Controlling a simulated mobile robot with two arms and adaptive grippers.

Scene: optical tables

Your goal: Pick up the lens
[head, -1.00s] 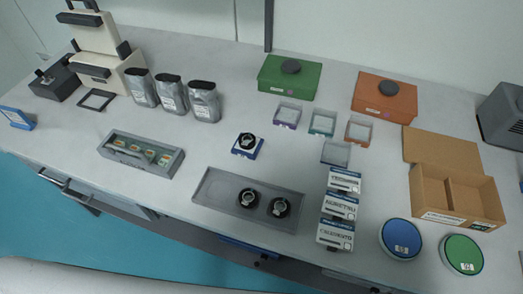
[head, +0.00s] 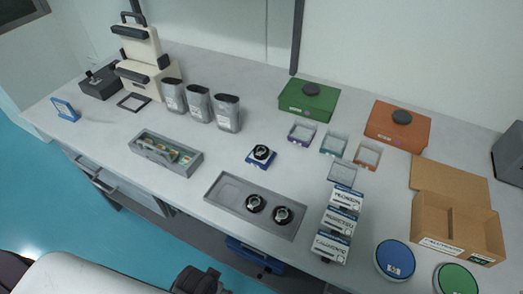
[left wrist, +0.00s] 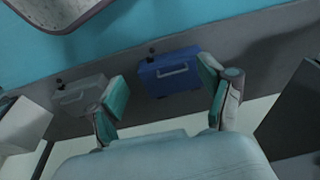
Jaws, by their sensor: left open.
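Two round black lens-like pieces, one left (head: 255,203) and one right (head: 283,215), sit in a shallow grey tray (head: 228,184) near the table's front edge. A third such piece (head: 262,153) rests on a small blue base (head: 252,161) behind the tray. I cannot tell which one is the lens meant. My left gripper (left wrist: 165,100) is open and empty in the left wrist view, with its teal-padded fingers wide apart. That view looks toward drawers and the floor, with no lens in it. My right gripper is not in view.
Several white labelled boxes (head: 340,220) stand right of the tray. A grey slotted holder (head: 185,160) lies to its left, with silver pouches (head: 198,103) behind. A blue drawer-like box with a handle (left wrist: 170,74) shows below the table.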

